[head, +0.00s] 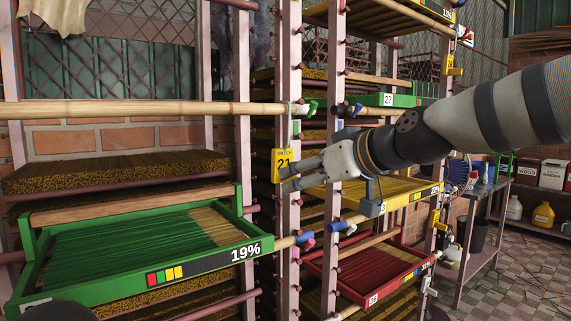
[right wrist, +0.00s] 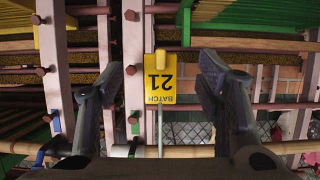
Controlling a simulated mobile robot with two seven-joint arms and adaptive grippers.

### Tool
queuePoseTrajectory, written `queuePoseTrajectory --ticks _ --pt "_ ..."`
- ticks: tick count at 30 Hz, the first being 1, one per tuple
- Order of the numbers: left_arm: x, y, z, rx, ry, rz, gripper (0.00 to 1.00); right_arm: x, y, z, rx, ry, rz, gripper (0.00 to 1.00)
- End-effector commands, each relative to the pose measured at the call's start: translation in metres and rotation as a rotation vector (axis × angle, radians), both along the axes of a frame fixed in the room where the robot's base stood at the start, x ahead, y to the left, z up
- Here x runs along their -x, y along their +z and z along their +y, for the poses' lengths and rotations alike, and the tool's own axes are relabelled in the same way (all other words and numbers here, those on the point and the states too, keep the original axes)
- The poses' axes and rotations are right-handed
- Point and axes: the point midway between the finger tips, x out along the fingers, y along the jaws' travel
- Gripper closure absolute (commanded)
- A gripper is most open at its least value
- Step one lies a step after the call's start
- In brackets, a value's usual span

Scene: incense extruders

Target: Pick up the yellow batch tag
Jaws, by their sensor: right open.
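My right gripper (head: 293,178) is open and empty, at the tag's right side in the head view. In the right wrist view its fingers (right wrist: 161,77) stand apart on either side of the tag, with visible gaps. I cannot tell how far the tag lies in depth from the fingertips. My left gripper is not in view.
A green tray (head: 262,246) of incense sticks, marked 19%, sits at the left. A bamboo pole (head: 120,110) crosses above it. A yellow tray (head: 412,197) and a red tray (head: 345,291) stand right of the post. Pegs stick out from the posts near my gripper.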

Motion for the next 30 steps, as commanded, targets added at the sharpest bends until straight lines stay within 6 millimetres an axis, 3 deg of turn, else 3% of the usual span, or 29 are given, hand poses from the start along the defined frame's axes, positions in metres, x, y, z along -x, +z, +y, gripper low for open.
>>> queuePoseTrajectory --ticks 9,16,17,23,30 --pt "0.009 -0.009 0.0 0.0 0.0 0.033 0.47 -0.041 -0.011 0.032 0.0 0.001 0.0 0.4" --pt "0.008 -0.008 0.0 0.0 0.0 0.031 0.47 -0.042 -0.008 0.034 -0.001 0.0 -0.007 0.4" --pt "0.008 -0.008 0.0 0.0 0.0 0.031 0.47 -0.042 -0.008 0.034 -0.001 0.0 -0.007 0.42" --pt "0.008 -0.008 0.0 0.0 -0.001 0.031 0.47 -0.042 -0.008 0.034 0.0 0.0 -0.006 0.88" --pt "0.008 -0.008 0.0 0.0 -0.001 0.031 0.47 -0.042 -0.009 0.033 -0.001 0.0 -0.005 0.88"
